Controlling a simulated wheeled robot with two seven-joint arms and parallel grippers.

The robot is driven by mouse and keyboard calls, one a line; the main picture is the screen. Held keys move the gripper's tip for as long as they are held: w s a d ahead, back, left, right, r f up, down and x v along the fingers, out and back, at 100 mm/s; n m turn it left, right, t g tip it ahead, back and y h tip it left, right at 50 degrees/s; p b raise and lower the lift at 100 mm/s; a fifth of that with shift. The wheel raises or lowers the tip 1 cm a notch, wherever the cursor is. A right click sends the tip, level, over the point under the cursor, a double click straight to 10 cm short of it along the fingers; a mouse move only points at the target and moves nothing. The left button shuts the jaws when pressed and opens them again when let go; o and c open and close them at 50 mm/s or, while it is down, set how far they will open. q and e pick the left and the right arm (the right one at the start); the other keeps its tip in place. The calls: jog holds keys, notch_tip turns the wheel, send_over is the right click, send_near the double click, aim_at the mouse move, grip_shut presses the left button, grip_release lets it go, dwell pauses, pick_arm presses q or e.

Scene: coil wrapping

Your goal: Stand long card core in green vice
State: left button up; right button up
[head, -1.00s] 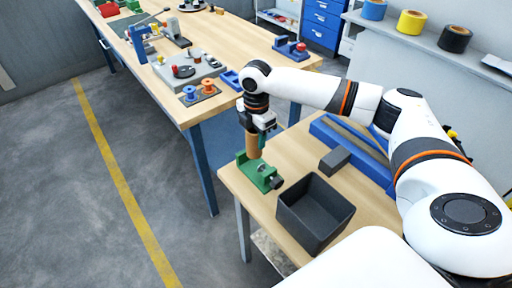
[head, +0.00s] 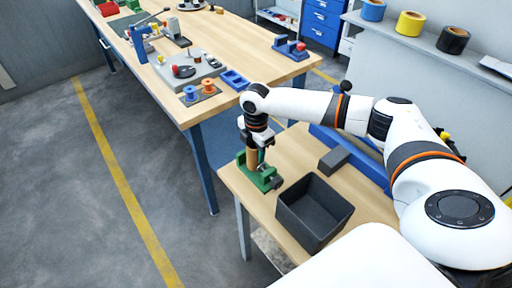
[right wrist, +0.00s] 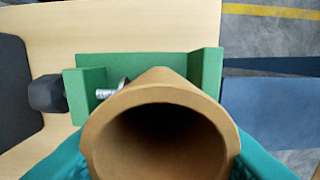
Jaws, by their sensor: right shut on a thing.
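The long card core (head: 251,160) is a brown hollow tube, held upright, with its lower end down at the green vice (head: 264,181) near the left corner of the small table. In the right wrist view the core (right wrist: 160,95) shows its open end, and the vice (right wrist: 150,62) lies beyond it. The core's far part appears between the vice's two jaws, near a metal screw. Whether it touches the vice floor is hidden. My right gripper (head: 258,143) is shut on the core's upper part; its teal fingers sit on both sides. My left gripper is out of view.
A dark open bin (head: 315,207) stands right of the vice, with a grey block (head: 334,161) behind it. A blue frame (head: 365,165) lies along the table's back. The long workbench (head: 225,60) with spools and fixtures stands behind.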

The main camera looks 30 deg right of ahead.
jog(key=o, duration=1.1)
jog(key=shift+s+r, duration=0.1)
jog(key=shift+r, duration=0.1)
jog(key=shift+r, duration=0.1)
jog(key=shift+w+r, duration=0.25)
notch_tip(320, 180, up, 12)
jog(key=shift+s+r+b, duration=0.1)
jog(key=shift+b, duration=1.1)
